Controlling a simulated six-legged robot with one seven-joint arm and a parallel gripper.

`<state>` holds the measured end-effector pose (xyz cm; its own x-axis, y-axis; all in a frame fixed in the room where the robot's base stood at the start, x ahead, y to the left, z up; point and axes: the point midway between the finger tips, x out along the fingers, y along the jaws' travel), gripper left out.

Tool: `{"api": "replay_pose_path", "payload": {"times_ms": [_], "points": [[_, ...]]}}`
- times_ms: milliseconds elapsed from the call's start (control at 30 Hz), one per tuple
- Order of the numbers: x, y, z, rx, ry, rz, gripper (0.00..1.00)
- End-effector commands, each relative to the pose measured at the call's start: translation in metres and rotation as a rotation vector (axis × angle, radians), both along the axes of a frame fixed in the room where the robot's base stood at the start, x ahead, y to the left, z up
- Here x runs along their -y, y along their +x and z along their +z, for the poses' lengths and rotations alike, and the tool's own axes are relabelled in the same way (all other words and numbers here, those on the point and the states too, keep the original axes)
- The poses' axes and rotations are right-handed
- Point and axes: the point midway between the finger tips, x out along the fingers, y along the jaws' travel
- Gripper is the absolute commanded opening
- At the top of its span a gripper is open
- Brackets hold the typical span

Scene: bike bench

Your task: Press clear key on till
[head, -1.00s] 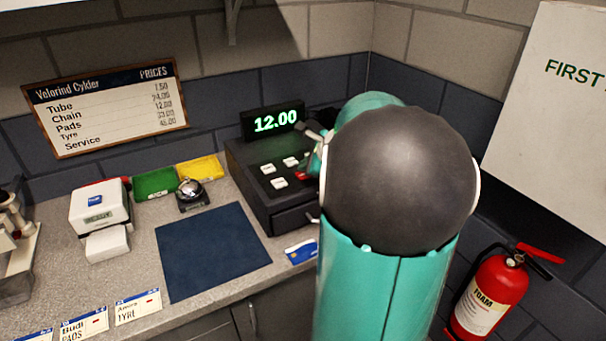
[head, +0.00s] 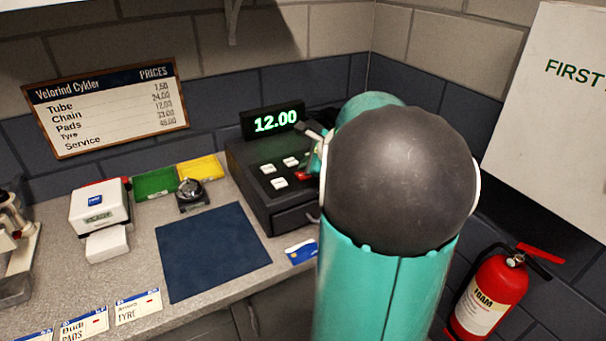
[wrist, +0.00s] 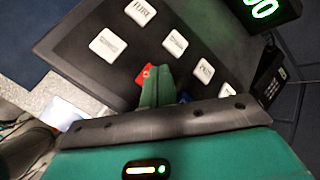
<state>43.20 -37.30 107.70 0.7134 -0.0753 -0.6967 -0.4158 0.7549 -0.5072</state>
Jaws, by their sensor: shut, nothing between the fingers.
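The black till (head: 262,202) stands on the counter by the wall, with white keys and one red key (head: 303,176) on its sloped top. Its display (head: 272,121) reads 12.00 in green. In the wrist view the red key (wrist: 143,75) shows beside the tips of my gripper (wrist: 158,72), partly hidden by them. My gripper's green fingers are shut together with nothing between them. They are at or just above the red key; I cannot tell whether they touch it. In the head view my arm hides most of the gripper and the till's right side.
A blue mat (head: 212,250), a bell (head: 192,194), green (head: 155,183) and yellow (head: 200,168) trays and a white card printer-like device (head: 99,210) lie left of the till. A blue card (head: 301,251) lies in front. A fire extinguisher (head: 487,295) hangs at right.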

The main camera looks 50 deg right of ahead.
Motion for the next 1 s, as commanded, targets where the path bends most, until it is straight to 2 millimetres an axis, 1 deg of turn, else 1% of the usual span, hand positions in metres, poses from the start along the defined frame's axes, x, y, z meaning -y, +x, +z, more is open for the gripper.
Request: {"api": "replay_pose_path", "payload": {"times_ms": [467,800,1000], "points": [[0.0000,0.0000,0.0000,0.000,0.000,0.000,0.00],[-0.0001,0.0001,-0.0091,-0.001,0.001,0.000,0.00],[0.0001,0.0000,-0.0092,0.000,0.000,0.000,0.00]]}}
